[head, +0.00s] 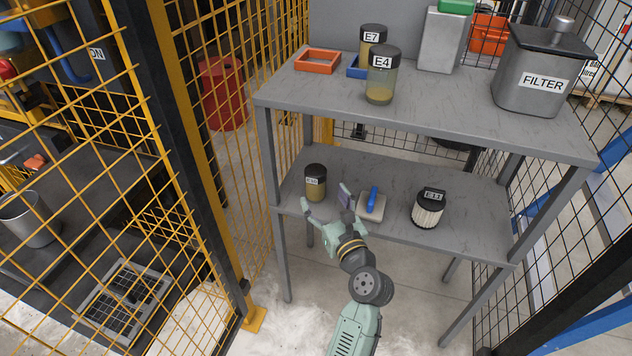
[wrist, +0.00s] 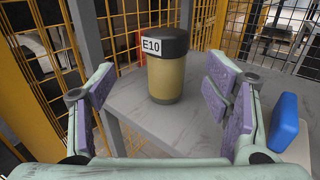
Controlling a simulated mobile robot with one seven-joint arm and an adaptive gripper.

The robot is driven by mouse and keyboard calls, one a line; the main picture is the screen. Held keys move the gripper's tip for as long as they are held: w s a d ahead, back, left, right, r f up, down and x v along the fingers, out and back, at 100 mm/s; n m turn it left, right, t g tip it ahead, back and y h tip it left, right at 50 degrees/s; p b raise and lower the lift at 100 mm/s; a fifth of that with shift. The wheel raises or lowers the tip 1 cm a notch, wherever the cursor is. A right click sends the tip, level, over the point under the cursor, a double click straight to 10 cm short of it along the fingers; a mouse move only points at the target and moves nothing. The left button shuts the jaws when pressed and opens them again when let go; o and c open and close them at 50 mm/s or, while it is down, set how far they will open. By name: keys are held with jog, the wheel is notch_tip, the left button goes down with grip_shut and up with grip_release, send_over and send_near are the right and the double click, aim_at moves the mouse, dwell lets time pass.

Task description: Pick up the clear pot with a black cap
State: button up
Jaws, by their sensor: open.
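A clear pot with a black cap and yellowish contents, labelled E10 (head: 316,190), stands upright on the lower shelf near its left end. In the wrist view the E10 pot (wrist: 166,80) is ahead, between and beyond my fingers, with space on both sides. My gripper (head: 326,199) is open and empty at the lower shelf's front edge; its purple pads (wrist: 160,88) show in the wrist view. Two similar black-capped pots, E4 (head: 380,88) and E7 (head: 372,45), stand on the upper shelf.
A blue-handled item (head: 372,203) lies on the lower shelf just right of my gripper. A ribbed black-capped jar, E11 (head: 428,211), stands further right. The upper shelf (head: 440,107) overhangs the lower one. A yellow mesh fence (head: 230,180) is at left.

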aim_at(320, 184)
jog(key=x, duration=0.3)
jog(key=shift+w, duration=0.2)
jog(key=shift+d+p+x, duration=0.15)
jog(key=shift+p+x, duration=0.05)
jog(key=shift+x, duration=1.15)
jog(key=shift+d+p+x, duration=0.2)
jog(key=shift+x, duration=1.15)
jog(key=shift+w+f, duration=0.1)
jog(key=shift+w, duration=0.05)
jog(key=shift+c, duration=0.2)
jog(key=c, duration=1.4)
